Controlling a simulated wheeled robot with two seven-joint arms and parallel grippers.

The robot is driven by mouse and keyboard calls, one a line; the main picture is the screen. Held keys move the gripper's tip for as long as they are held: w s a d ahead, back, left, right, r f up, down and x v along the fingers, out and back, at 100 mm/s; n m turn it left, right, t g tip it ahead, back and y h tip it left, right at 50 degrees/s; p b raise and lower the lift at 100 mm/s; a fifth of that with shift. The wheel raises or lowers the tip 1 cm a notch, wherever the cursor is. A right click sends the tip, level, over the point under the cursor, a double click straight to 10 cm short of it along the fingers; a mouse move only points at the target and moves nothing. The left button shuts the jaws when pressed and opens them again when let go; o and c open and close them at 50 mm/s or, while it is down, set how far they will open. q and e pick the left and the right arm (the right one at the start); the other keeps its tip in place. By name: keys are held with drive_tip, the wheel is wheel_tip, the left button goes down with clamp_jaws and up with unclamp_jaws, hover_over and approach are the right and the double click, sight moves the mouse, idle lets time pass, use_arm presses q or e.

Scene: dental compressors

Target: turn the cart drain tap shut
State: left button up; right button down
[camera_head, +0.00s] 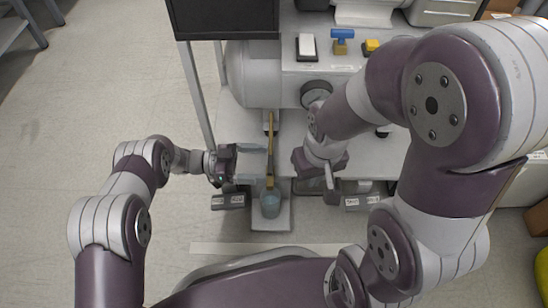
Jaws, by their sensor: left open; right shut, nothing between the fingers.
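A thin brass-coloured piece (270,155), which looks like the drain tap's pipe or lever, hangs below the grey tank (253,75).
A blue-handled brass valve (341,41), a white switch (307,46) and a yellow block (372,46) are on the cart's top. A round dark knob or gauge (316,93) faces forward. A black panel (222,18) stands back left. Floor at left is clear.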

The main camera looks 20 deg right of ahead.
use_arm(q)
drive_tip(key=p+v, duration=0.1)
drive_tip(key=v, duration=0.6)
use_arm(e)
wheel_tip(320, 180, up, 2)
drive_tip(key=shift+r, duration=0.2)
